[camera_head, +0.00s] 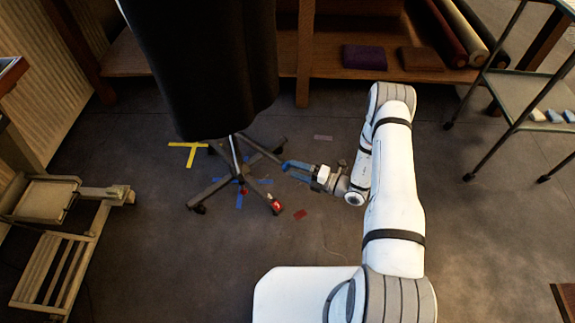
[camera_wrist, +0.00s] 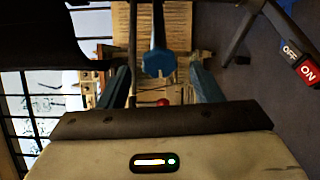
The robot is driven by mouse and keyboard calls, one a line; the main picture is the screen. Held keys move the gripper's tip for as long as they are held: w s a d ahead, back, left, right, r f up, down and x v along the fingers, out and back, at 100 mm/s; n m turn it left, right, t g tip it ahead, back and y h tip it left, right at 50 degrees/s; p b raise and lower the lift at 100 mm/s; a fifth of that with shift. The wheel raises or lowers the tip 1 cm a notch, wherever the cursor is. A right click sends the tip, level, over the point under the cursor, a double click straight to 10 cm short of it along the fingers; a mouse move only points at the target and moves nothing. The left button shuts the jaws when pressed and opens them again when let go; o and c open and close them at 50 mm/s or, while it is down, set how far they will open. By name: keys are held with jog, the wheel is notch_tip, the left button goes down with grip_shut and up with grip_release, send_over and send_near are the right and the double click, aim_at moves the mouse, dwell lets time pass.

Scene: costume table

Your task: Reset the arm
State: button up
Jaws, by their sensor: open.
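My arm (camera_head: 392,185) reaches forward from the bottom right in the head view, then bends left and low. My gripper (camera_head: 292,166) has blue fingers and points left, near the legged base of the dark form. In the wrist view my gripper (camera_wrist: 160,86) shows its two blue fingers standing apart, one on each side. A blue piece (camera_wrist: 159,62) on a dark upright rod shows between and beyond them. I cannot tell how far it is from the fingertips. A small red ball-like thing (camera_wrist: 163,102) shows low between the fingers. I see nothing held.
A dark garment form (camera_head: 210,65) stands on a wheeled base (camera_head: 235,172) close to my gripper. A wooden shelf (camera_head: 335,30) with fabrics runs along the back. A metal cart (camera_head: 527,90) is at right, a wooden frame (camera_head: 65,240) at left.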

jog(key=shift+v, duration=0.85)
jog(key=s+a+r+n+g+h+p, duration=0.1)
jog(key=s+r+n+g+p, duration=0.25)
jog(key=r+n, duration=0.6)
jog(key=s+r+n+g+h+p, duration=0.2)
jog(key=r+n+g+p, duration=0.25)
jog(key=r, duration=1.05)
jog(key=s+a+r+n+g+h+p, duration=0.1)
jog(key=s+r+n+g+p, duration=0.35)
jog(key=r, duration=0.85)
jog(key=s+d+r+n+t+h+p, duration=0.2)
jog(key=s+d+r+n+h+p, duration=0.2)
jog(key=r+n, duration=0.3)
jog(key=s+d+r+n+t+h+p, duration=0.3)
jog(key=r+n, duration=0.4)
jog(key=r, duration=0.4)
jog(key=s+d+r+n+t+h+p, duration=0.2)
jog(key=s+d+r+n+h+p, duration=0.3)
jog(key=r, duration=0.5)
jog(key=shift+s+n+p, duration=0.45)
jog(key=shift+n+p, duration=0.55)
jog(key=shift+n, duration=0.15)
jog(key=shift+t, duration=0.25)
